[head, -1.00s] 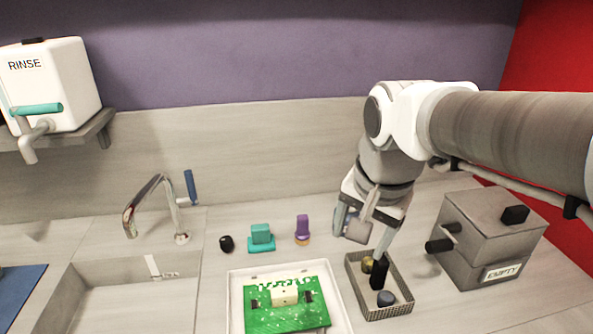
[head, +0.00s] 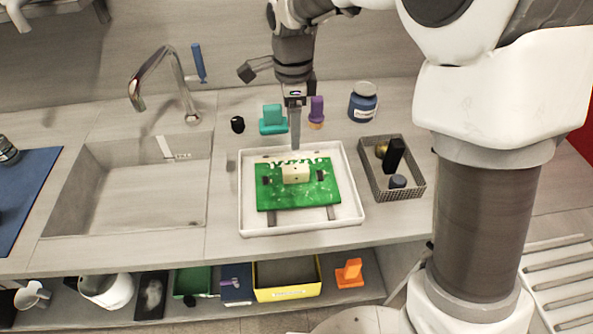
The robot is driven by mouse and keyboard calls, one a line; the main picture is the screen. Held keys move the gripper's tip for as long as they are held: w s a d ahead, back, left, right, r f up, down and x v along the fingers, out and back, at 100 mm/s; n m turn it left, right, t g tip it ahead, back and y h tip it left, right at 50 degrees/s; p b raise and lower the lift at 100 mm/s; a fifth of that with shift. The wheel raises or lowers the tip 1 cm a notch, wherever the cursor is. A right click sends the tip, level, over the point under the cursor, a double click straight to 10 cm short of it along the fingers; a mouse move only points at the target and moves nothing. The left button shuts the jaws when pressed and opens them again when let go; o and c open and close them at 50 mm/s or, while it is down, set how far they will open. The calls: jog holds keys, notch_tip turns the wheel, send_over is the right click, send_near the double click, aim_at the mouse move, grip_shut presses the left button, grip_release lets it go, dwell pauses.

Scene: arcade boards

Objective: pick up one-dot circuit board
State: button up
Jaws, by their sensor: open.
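A green circuit board (head: 266,197) lies flat in a white tray (head: 349,217) on the counter. It carries a cream block (head: 296,173) and small black parts at each side. The block seems to bear a small dark mark, too small to count dots surely. My gripper (head: 295,148) points down above the tray's back edge, just behind the board and seemingly apart from it. It is seen nearly edge-on, open and with nothing in it.
A teal block (head: 272,121), black knob (head: 237,124), purple-handled tool (head: 316,110) and blue jar (head: 363,102) stand behind the tray. A wire basket (head: 417,188) is right of it. The sink (head: 140,190) lies left.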

aim_at(296, 168)
jog(key=f+b, duration=0.1)
jog(key=f, duration=0.6)
jog(key=f+b, duration=0.1)
jog(key=f, duration=0.6)
jog(key=shift+d, duration=0.2)
jog(key=shift+r, duration=0.1)
grip_shut()
